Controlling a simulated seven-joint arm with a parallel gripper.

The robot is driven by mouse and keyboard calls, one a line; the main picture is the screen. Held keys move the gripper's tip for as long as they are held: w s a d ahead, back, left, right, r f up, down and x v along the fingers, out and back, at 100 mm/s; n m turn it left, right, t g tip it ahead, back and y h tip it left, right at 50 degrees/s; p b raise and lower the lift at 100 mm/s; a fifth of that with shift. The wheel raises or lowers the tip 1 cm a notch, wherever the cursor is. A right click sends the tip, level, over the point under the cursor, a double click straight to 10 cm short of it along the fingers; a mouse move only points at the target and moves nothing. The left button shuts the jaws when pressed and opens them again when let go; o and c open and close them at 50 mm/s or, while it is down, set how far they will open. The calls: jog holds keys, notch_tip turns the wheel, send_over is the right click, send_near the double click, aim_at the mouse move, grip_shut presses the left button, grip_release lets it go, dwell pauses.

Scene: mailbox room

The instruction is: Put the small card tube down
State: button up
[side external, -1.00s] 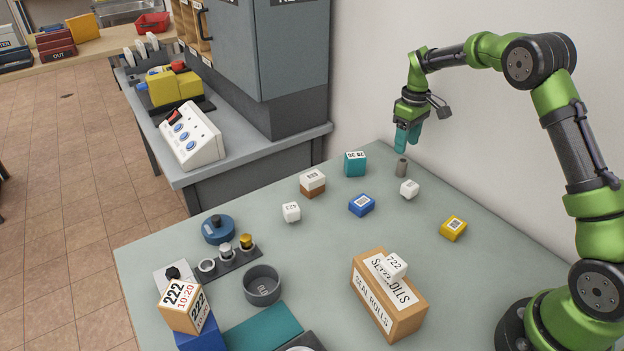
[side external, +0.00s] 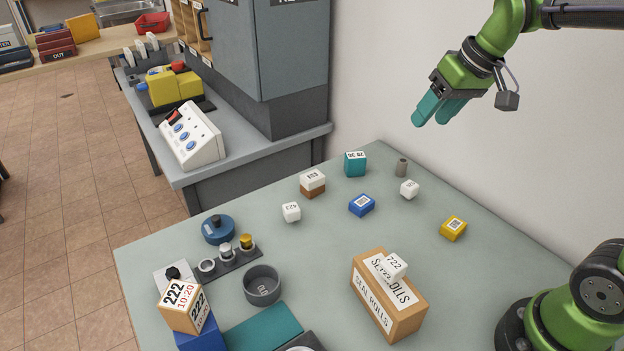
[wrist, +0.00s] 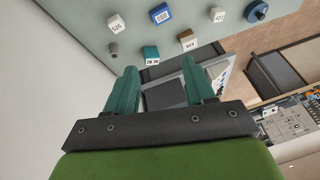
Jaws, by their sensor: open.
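A yellow box (side external: 453,228) and a seal rolls carton (side external: 388,300) are nearer. A grey cabinet (side external: 290,60) stands behind; a wall is at right.

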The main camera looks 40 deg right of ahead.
jog(key=s+a+f+m+t, duration=0.2)
jog(key=s+a, duration=0.3)
jog(key=s, duration=0.6)
jog(key=shift+f+t+y, duration=0.3)
jog(key=shift+y, duration=0.1)
jog(key=shift+a, duration=0.1)
dwell(0.3)
